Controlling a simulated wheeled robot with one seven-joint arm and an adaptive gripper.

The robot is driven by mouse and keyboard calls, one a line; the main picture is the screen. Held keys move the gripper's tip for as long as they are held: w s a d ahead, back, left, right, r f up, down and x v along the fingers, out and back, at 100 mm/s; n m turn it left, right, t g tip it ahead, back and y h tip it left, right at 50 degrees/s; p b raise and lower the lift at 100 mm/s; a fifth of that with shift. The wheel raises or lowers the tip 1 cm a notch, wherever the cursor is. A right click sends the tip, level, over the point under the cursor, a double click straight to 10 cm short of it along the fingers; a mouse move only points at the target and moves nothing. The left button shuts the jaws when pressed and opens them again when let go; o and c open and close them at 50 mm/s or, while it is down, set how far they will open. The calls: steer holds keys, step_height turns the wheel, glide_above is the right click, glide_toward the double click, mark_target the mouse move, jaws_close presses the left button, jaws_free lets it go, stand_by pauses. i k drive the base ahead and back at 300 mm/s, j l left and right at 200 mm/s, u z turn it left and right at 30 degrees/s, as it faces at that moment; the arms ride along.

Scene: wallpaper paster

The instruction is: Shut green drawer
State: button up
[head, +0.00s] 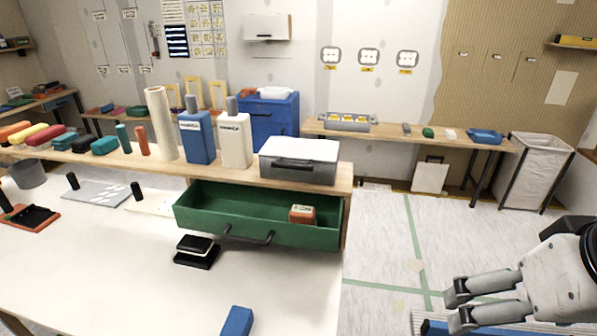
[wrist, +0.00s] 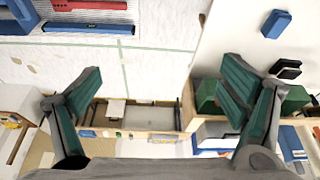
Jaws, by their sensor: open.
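The green drawer (head: 215,224) is pulled out from under the wooden shelf, towards the white table. Its dark handle (head: 248,238) is on the front, and a small orange-red block with a pale label (head: 302,215) lies inside at the right. My gripper (head: 455,306) is at the lower right of the head view, apart from the drawer and over the floor side. Its two fingers are spread and empty. In the wrist view my gripper (wrist: 160,76) also shows open, with part of the green drawer (wrist: 206,95) behind the right finger.
A grey case (head: 298,172) stands on the shelf above the drawer. A black stapler-like item (head: 196,251) sits on the white table (head: 110,270) near the drawer front, and a blue block (head: 237,322) lies closer. Open floor lies right of the table.

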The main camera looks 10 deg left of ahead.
mark_target(244, 214)
steer(key=i+l+u, duration=0.1)
steer(key=u, duration=0.95)
steer(key=i+l, duration=0.05)
